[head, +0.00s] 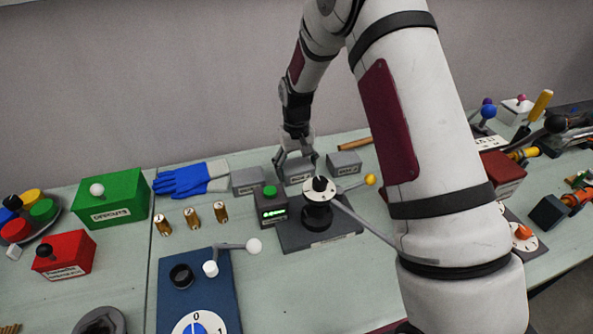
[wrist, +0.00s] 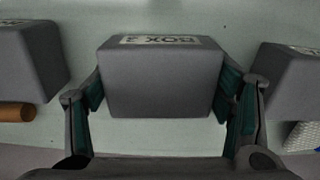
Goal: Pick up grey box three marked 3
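Three grey boxes stand in a row near the back of the table. The middle grey box (head: 296,172) is below my gripper (head: 296,153). In the wrist view this box (wrist: 160,80) fills the space between my gripper's two fingers (wrist: 162,95), one at each side; the fingers are spread, and I cannot tell whether the pads touch it. Its label reads "BOX" with a digit too unclear to read surely. The left grey box (head: 247,181) and the right grey box (head: 344,163) stand apart on either side, their digits unreadable.
A green-buttoned box (head: 271,206) and a dark base with a black knob (head: 318,207) stand just in front. Blue gloves (head: 185,180) lie left, a wooden stick (head: 355,144) lies behind right. Brass cylinders (head: 191,217) stand front left.

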